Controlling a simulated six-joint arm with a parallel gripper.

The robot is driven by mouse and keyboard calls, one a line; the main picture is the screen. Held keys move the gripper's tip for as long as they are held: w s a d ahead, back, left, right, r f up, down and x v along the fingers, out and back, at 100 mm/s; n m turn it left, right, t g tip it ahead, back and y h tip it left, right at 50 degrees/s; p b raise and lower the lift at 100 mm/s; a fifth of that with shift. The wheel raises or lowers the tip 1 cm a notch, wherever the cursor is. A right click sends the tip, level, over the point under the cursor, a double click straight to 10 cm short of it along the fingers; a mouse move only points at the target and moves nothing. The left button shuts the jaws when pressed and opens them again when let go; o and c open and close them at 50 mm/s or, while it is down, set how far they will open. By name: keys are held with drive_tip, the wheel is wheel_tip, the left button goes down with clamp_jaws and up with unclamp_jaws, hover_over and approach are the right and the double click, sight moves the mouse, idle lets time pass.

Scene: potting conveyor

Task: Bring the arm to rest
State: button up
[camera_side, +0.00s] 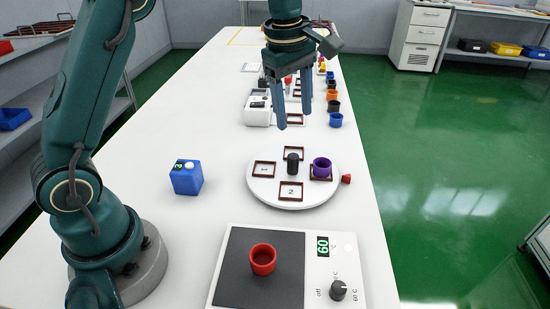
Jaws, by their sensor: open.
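My gripper (293,115) hangs over the white table (215,110) with its two blue-grey fingers pointing down. It is open, and I see nothing between the fingers. It is above and behind the round white turntable (262,191) as seen here. A purple pot (321,167) stands in a red-brown frame at the turntable's right. A dark cylinder (292,163) stands near the turntable's middle. A red pot (262,259) stands on the dark plate of a hotplate-like device (335,265) in front.
A white device (257,112) stands behind the turntable.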

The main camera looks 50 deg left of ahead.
drive_tip(key=s+d+r+m+t, duration=0.1)
drive_tip(key=s+r+m+t, duration=0.15)
drive_tip(key=s, duration=0.35)
drive_tip(key=s+d+r+m+t, duration=0.1)
drive_tip(key=s+r+m, duration=0.3)
drive_tip(key=s, duration=0.2)
drive_tip(key=s+f+m, duration=0.6)
drive_tip(key=s+m, duration=0.2)
drive_tip(key=m, duration=0.3)
drive_tip(key=shift+f, duration=0.1)
